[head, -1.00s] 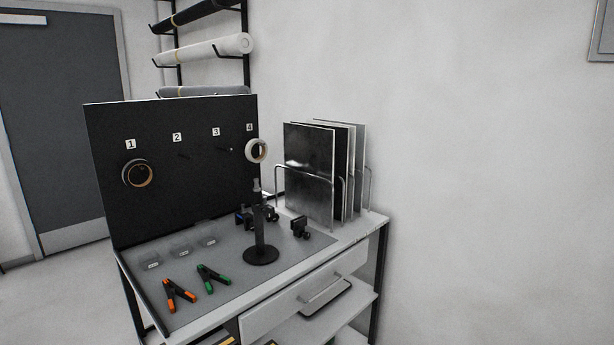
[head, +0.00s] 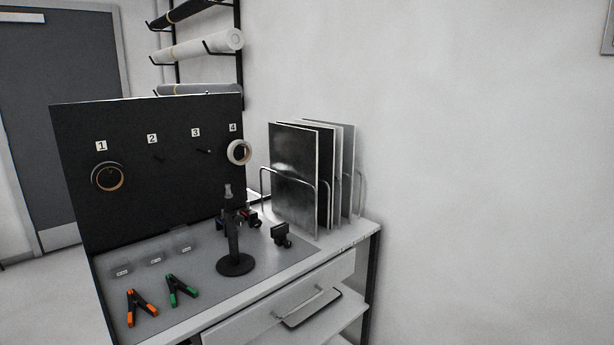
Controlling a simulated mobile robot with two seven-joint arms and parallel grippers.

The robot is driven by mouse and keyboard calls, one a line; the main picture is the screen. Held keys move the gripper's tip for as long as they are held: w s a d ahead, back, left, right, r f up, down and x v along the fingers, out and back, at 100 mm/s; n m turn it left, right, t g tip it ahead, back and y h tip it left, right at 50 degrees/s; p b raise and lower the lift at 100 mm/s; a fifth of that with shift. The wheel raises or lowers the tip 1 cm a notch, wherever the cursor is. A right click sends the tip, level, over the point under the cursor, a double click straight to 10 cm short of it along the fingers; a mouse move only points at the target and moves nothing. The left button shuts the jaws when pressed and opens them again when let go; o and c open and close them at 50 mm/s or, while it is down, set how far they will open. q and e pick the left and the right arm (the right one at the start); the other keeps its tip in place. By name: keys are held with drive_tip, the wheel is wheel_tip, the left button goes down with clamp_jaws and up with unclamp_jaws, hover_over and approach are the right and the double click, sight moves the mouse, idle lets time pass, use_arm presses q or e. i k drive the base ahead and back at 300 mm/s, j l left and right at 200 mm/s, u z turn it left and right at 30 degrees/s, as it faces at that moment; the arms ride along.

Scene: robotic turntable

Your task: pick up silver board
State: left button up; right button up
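Several upright boards stand side by side in a wire rack (head: 316,192) at the right end of the workbench. The front board (head: 293,160) has a dark, glossy, reflective face. Behind it are boards with white edges, and a grey board (head: 348,150) stands at the far right. Most of the faces behind the front one are hidden, so I cannot tell for sure which board is the silver one. Neither of my grippers is in view.
A black panel (head: 160,205) with tape rolls stands along the bench's left side. A black stand (head: 235,262), small clamps (head: 282,236), an orange clamp (head: 141,306) and a green clamp (head: 181,290) are on the bench. A drawer (head: 290,309) is below. Wall space at right is clear.

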sight(294, 151)
drive_tip(key=i+l, duration=0.25)
drive_tip(key=l, duration=0.2)
drive_tip(key=i+l, duration=0.25)
drive_tip(key=l, duration=0.2)
drive_tip(key=i+l+z, duration=0.1)
drive_tip(key=i+l, duration=0.15)
drive_tip(key=l, duration=0.15)
drive_tip(key=i+l, duration=0.25)
drive_tip(key=l, duration=0.2)
